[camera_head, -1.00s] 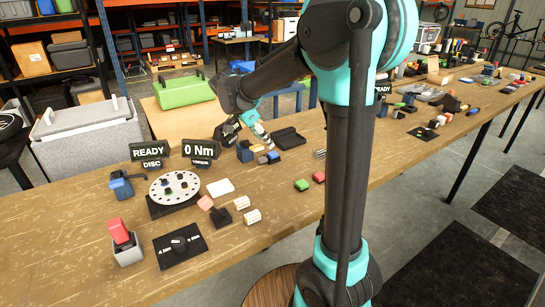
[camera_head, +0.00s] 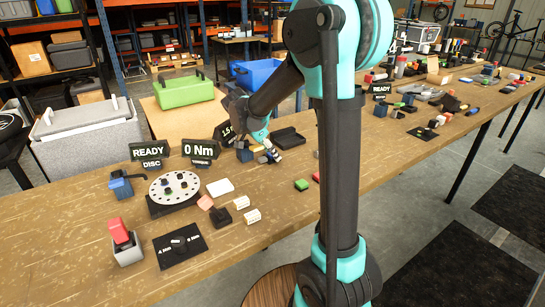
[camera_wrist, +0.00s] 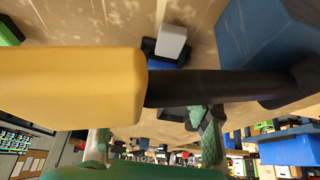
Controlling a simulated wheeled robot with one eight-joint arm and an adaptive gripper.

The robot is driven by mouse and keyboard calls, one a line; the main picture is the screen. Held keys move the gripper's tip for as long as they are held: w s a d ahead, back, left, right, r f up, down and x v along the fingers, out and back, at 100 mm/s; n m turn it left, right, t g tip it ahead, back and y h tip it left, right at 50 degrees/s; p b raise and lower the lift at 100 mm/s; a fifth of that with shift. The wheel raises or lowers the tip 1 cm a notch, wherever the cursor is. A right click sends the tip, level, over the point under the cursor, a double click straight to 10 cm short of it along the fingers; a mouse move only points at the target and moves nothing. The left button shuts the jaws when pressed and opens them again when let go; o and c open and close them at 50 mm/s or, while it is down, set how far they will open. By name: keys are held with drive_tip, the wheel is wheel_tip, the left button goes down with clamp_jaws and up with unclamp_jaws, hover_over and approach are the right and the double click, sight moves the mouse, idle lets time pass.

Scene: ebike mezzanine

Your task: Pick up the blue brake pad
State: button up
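The likely blue brake pad (camera_head: 275,156) is a small blue piece on the bench, just below my gripper (camera_head: 269,148) in the head view. A blue piece beside a light grey block also shows in the wrist view (camera_wrist: 160,66), beyond the yellow handle; I cannot tell for sure that it is the same piece. My gripper (camera_wrist: 155,138) has its fingers spread apart in the wrist view, with nothing seen between them. The yellow handle (camera_wrist: 70,85) and its black shaft cross close in front of the camera and hide part of the view.
A blue holder (camera_head: 244,153) stands just left of my gripper. An open black case (camera_head: 287,136) lies behind it. A green block (camera_head: 301,185) lies to the right, and a perforated disc (camera_head: 174,187) to the left.

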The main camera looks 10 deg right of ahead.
drive_tip(key=c, duration=0.9)
drive_tip(key=shift+r, duration=0.15)
